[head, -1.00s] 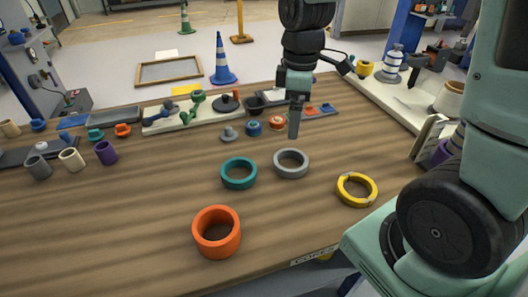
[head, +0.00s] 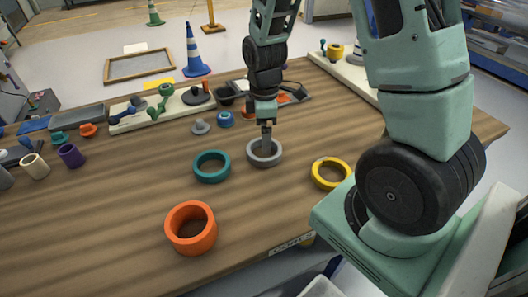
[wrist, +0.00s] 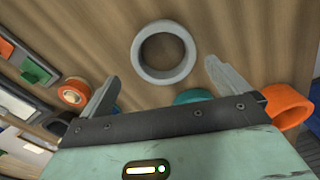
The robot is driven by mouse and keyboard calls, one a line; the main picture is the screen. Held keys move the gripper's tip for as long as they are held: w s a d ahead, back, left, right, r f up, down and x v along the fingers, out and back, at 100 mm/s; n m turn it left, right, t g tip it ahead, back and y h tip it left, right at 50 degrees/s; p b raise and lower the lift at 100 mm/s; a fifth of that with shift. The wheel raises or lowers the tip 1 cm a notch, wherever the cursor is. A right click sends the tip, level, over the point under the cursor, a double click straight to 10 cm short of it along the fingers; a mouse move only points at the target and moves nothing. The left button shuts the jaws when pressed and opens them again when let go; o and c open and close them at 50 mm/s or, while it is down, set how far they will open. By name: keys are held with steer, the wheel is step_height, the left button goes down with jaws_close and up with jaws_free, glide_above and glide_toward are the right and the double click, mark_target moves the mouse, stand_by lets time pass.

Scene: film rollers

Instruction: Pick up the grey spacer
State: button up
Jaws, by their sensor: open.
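The grey spacer (head: 277,156) is a ring lying flat on the wooden table in the head view, right of the teal ring. It also shows whole in the wrist view (wrist: 138,58), ahead of the fingertips. My gripper (head: 267,142) points down over the spacer in the head view, its finger overlapping the ring's far side. In the wrist view my gripper (wrist: 162,78) has its two fingers spread wide with nothing between them. The ring's opening is empty. I cannot tell the exact height of the fingertips above the table.
A teal ring (head: 212,178) lies close on the left, a yellow ring (head: 318,180) to the right. An orange ring (head: 190,246) stands nearer the front edge. A blue spool (head: 225,119) and grey knob (head: 200,127) sit behind. The front-left table is bare.

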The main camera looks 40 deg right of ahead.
steer(key=shift+s+a+f, duration=0.1)
steer(key=shift+f, duration=1.25)
steer(key=shift+s+a+f, duration=0.1)
steer(key=shift+f, duration=1.2)
steer(key=c, duration=0.9)
